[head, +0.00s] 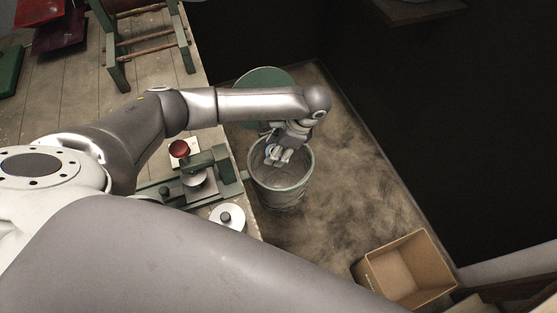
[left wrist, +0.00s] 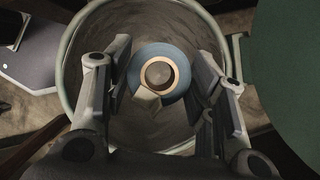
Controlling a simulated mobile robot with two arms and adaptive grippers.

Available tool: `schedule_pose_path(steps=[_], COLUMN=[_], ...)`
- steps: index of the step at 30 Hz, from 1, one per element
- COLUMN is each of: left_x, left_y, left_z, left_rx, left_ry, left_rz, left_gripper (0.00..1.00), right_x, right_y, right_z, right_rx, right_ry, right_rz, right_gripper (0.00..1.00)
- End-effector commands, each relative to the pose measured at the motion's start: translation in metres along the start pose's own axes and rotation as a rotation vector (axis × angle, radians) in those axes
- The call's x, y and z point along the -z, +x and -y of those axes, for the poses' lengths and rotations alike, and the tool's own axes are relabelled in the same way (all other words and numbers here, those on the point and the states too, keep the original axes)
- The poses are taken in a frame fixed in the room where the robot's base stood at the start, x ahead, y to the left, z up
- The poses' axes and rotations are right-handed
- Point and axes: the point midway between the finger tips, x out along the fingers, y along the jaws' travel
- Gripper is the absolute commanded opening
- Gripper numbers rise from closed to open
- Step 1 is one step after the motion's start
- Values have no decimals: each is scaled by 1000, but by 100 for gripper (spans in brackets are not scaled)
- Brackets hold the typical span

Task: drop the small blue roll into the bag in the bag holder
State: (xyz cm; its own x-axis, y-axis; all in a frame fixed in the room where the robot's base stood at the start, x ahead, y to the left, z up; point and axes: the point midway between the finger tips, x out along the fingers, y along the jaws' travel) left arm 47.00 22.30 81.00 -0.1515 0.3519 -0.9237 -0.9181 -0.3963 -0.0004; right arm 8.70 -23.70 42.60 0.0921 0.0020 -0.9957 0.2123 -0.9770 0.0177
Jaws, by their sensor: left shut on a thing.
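My left gripper (head: 279,156) reaches over the bag holder (head: 313,157), a round green-rimmed stand beside the table. The roll also shows as a small pale-blue patch at the fingers in the head view (head: 270,149). The open grey bag (left wrist: 112,27) lines the holder, and its mouth surrounds the roll in the wrist view. I cannot tell exactly how high the roll is relative to the rim. My right gripper is not in view.
A green winding device with a red knob (head: 179,148) and a white roll (head: 227,216) sit at the table's right edge. A green disc (head: 262,82) is behind the holder. An open cardboard box (head: 406,271) stands on the floor at lower right. The floor between is clear.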

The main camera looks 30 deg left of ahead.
Motion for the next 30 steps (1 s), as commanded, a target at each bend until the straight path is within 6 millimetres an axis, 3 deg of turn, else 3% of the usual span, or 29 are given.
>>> schedule_pose_path(steps=[5,6,11,23,30], left_x=[0,0,0,0,1], left_y=[-1,-1,-1,-5,-46], left_z=[0,0,0,0,1], left_rx=[0,0,0,0,4], left_ry=[0,0,0,0,1], left_rz=[0,0,0,-1,-5], left_gripper=[27,54,75,76,76], right_x=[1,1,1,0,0], right_y=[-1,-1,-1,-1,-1], right_z=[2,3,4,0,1], right_rx=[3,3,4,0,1], right_ry=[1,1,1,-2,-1], right_rz=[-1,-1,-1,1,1], right_gripper=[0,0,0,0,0])
